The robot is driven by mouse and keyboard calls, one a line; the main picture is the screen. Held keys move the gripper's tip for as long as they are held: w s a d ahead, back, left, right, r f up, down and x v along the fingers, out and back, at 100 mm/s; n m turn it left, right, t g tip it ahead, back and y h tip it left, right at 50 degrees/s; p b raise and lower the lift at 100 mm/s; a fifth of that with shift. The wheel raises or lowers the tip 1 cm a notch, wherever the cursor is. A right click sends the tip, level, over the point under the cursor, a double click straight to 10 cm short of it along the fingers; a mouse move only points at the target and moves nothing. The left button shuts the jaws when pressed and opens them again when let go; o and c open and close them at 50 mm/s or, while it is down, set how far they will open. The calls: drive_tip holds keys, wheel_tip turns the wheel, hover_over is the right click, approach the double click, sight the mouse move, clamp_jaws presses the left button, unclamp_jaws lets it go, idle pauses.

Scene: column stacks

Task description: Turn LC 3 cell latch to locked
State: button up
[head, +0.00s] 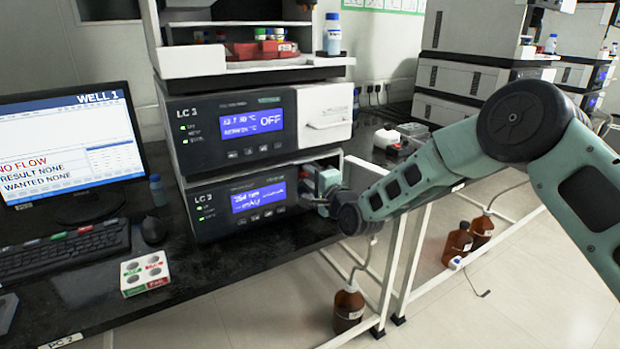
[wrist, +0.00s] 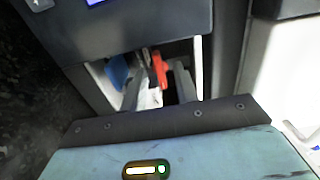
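The LC 3 stack stands on the black bench. Its lower module (head: 240,200) has a lit blue display and an open bay at its right front. My gripper (head: 316,188) reaches into that bay from the right. In the wrist view, a red lever (wrist: 158,68), apparently the cell latch, stands near upright inside the bay. My gripper's two grey fingers (wrist: 158,80) are apart, one on each side of the lever, with a gap showing on the right. A blue part (wrist: 118,72) lies left of the fingers. The latch is hidden in the head view, and contact with it is unclear.
The upper LC 3 module (head: 230,125) reads OFF. A monitor (head: 70,140) shows WELL 1 and NO FLOW, with a keyboard (head: 60,250) and mouse (head: 153,231) below. A small vial rack (head: 146,275) sits at the bench front. Brown bottles (head: 348,306) stand on the floor.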

drive_tip(key=shift+w+a, duration=0.1)
drive_tip(key=shift+w, duration=0.05)
drive_tip(key=shift+c, duration=0.3)
clamp_jaws()
